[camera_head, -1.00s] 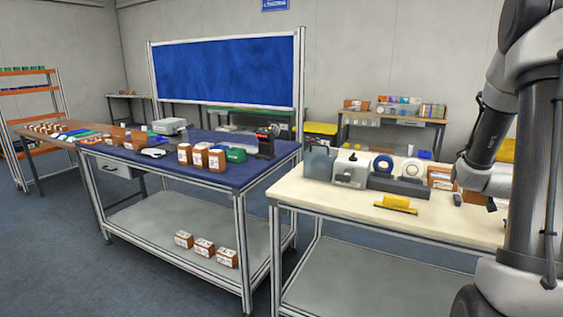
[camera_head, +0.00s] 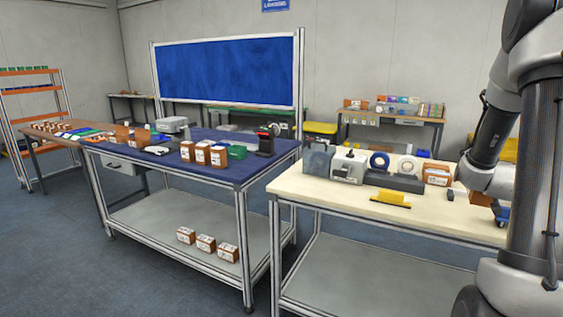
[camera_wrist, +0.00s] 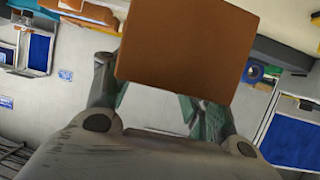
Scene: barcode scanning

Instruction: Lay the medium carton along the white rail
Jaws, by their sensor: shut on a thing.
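A plain brown carton (camera_wrist: 185,55) fills the upper middle of the wrist view. My gripper (camera_wrist: 150,90) is shut on it, with the grey-green fingers partly hidden behind it. In the head view my wrist is low over the right part of the cream table (camera_head: 330,195). A piece of brown carton (camera_head: 480,199) shows below my wrist there, partly hidden by my arm; it seems to be the held one. I cannot make out the white rail for certain in either view.
White-labelled brown cartons (camera_head: 437,175) stand at the cream table's back, beside tape rolls (camera_head: 379,162) and a grey block (camera_head: 393,182). A yellow tool (camera_head: 391,199) lies nearer the front. Several labelled boxes stand on the blue table (camera_head: 235,171). The cream table's front is clear.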

